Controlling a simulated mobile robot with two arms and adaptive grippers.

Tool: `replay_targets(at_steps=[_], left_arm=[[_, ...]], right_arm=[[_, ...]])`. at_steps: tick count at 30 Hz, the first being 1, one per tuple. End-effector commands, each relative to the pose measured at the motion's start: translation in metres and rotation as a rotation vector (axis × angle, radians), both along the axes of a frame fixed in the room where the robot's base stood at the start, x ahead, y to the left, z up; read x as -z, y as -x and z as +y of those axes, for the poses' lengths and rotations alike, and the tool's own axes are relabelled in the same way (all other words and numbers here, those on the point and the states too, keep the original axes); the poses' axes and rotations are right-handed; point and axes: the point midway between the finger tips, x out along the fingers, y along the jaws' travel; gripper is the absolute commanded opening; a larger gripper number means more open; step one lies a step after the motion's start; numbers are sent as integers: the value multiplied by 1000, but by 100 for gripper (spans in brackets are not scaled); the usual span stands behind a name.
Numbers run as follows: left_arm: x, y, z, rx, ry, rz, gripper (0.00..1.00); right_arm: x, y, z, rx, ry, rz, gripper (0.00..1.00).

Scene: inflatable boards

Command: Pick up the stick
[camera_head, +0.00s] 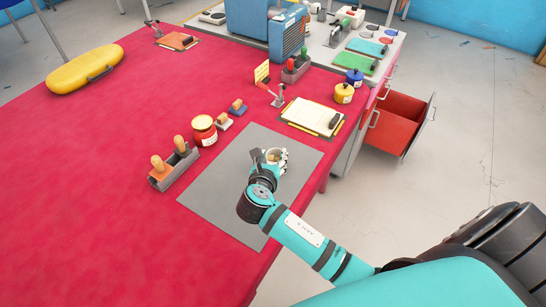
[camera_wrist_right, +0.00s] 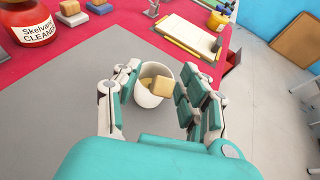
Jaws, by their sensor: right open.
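A white cup (camera_wrist_right: 147,97) stands on the grey mat (camera_head: 215,195). A tan wooden piece with a blocky end (camera_wrist_right: 162,86), which looks like the stick, leans out of the cup's rim; its lower part is hidden inside. My right gripper (camera_wrist_right: 160,72) is open, with its fingers on both sides of the cup and the wooden end between them. In the head view the right gripper (camera_head: 269,157) covers part of the cup. I cannot tell whether any finger touches the wood. My left gripper is not in view.
A red cleaner jar (camera_head: 203,131) and a holder with wooden-handled tools (camera_head: 173,166) stand left of the mat. A clipboard (camera_head: 312,117) lies behind it. An open red drawer (camera_head: 396,122) juts out at the right. The mat's front left is clear.

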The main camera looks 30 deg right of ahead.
Motion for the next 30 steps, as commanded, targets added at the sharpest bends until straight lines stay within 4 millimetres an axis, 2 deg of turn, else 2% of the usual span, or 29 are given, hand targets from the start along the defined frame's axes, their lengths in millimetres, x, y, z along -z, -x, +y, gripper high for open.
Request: replay_targets(at_steps=[9, 18, 19, 30], left_arm=[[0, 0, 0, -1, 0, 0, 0], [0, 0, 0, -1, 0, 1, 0], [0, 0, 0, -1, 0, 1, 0], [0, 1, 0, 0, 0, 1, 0]], right_arm=[[3, -5, -4, 0, -1, 0, 41], [3, -4, -3, 0, -1, 0, 2], [3, -4, -3, 0, -1, 0, 0], [3, -4, -3, 0, -1, 0, 0]])
